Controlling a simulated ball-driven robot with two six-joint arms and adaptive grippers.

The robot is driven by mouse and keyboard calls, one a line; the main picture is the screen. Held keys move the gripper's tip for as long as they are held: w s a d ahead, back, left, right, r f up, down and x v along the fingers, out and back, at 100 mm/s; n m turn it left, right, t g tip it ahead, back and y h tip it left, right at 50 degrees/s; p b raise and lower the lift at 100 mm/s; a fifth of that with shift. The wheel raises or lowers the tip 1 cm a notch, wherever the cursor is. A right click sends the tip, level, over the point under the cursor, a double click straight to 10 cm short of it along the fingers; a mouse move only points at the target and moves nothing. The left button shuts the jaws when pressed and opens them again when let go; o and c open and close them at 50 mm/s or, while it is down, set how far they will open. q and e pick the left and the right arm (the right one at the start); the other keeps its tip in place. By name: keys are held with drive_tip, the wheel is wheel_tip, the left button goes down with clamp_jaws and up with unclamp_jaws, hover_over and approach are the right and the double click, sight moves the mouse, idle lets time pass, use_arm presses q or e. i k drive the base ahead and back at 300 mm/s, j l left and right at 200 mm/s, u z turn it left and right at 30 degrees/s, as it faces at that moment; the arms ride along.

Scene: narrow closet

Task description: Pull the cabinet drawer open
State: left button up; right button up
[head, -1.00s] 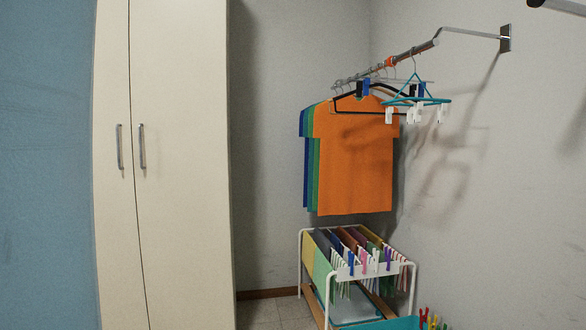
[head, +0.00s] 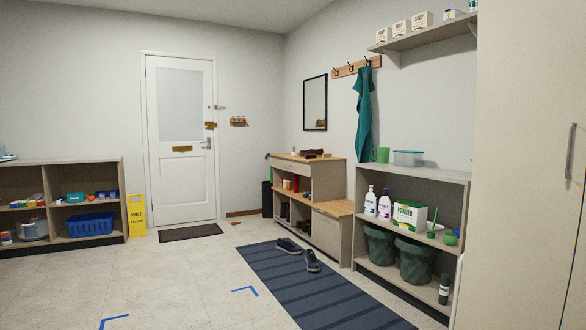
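A low wooden cabinet (head: 334,180) stands against the right wall past the shelves in the head view. It has a light brown top with dark items on it. A flat front panel (head: 286,167) under the top looks like a shut drawer front. Below it are open compartments with small items. A lower box section (head: 331,231) with a wooden top adjoins it on the near side. I cannot make out a handle clearly. Neither of my grippers is in view.
A striped dark rug (head: 300,285) with two shoes (head: 300,253) lies before the cabinet. An open shelf unit (head: 412,172) with bottles and bins stands nearer on the right. A tall wardrobe (head: 530,150) fills the right edge. The tiled floor (head: 180,275) at left is largely clear.

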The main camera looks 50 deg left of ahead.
sight(305, 168)
drive_tip(key=u, duration=1.65)
drive_tip(key=i+j+u, duration=0.1)
drive_tip(key=i+u, duration=0.15)
drive_tip(key=i, duration=0.55)
drive_tip(key=i+u, duration=0.1)
drive_tip(key=i, duration=5.25)
